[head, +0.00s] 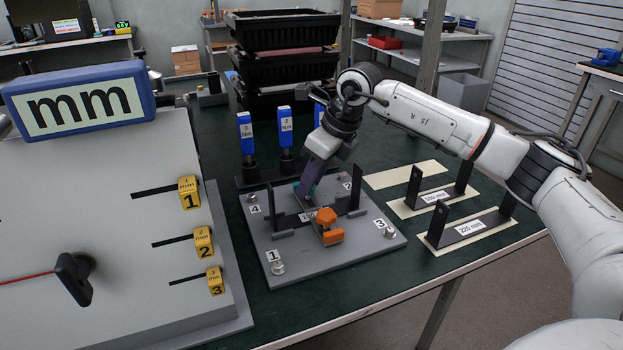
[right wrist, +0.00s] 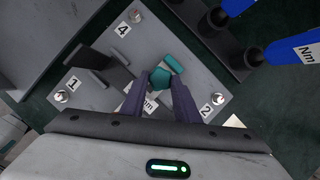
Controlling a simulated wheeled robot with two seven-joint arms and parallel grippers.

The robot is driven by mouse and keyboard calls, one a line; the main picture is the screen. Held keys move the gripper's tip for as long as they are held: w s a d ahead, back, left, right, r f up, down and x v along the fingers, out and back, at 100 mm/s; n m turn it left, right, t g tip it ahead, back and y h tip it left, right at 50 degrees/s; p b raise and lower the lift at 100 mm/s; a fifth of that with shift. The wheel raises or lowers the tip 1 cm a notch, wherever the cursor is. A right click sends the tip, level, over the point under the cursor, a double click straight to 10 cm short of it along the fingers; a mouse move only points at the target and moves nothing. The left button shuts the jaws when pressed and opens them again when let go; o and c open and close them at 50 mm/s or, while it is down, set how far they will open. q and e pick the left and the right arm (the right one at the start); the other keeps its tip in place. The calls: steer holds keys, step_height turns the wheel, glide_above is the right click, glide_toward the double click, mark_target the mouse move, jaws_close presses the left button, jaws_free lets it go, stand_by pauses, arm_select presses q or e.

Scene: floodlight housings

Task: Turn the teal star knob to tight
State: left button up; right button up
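The teal star knob (right wrist: 159,79) shows in the right wrist view on the grey fixture plate, with a teal block (right wrist: 173,64) beside it. My right gripper (head: 304,190) reaches down over the plate and mostly hides the knob in the head view. In the right wrist view its two dark purple fingers (right wrist: 160,88) point at the knob, one tip on either side. I cannot tell whether the tips touch it. An orange knob (head: 326,216) with an orange block (head: 333,236) sits on the near part of the same plate (head: 355,253). My left gripper is not in view.
Upright dark brackets (head: 355,195) stand on the plate close to my right gripper. Blue Nm-marked tools (head: 246,132) stand in a rack behind it. Spare brackets (head: 468,229) lie on pale mats to the right. A large mm panel (head: 90,185) fills the left.

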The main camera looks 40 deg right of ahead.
steer(key=shift+m, duration=0.3)
steer(key=m, duration=0.1)
steer(key=m+h, duration=0.1)
steer(key=m, duration=0.1)
steer(key=shift+a+t+p, duration=0.25)
steer(key=shift+t+p, duration=0.05)
steer(key=shift+p, duration=0.05)
steer(key=m+h, duration=0.1)
steer(key=m, duration=0.1)
steer(key=m+h, duration=0.1)
steer(key=m, duration=0.1)
steer(key=m+h, duration=0.1)
steer(key=m, duration=0.1)
steer(key=shift+w+a, duration=0.1)
steer(key=shift+a, duration=0.2)
steer(key=m+g, duration=0.1)
steer(key=m, duration=0.2)
steer(key=m+h+p, duration=0.1)
steer(key=m, duration=0.1)
steer(key=shift+w+a+r+m+g+h, duration=0.1)
steer(key=shift+w+a+m+g+h, duration=0.05)
steer(key=shift+m+g+h, duration=0.2)
steer(key=shift+w+m+g+h+p, duration=0.15)
steer(key=shift+m+g, duration=0.3)
steer(key=shift+m, duration=0.55)
steer(key=shift+m+g+h+p, duration=0.15)
steer(key=shift+m+g, duration=0.25)
steer(key=shift+m, duration=0.55)
steer(key=o, duration=1)
steer(key=shift+o, duration=0.2)
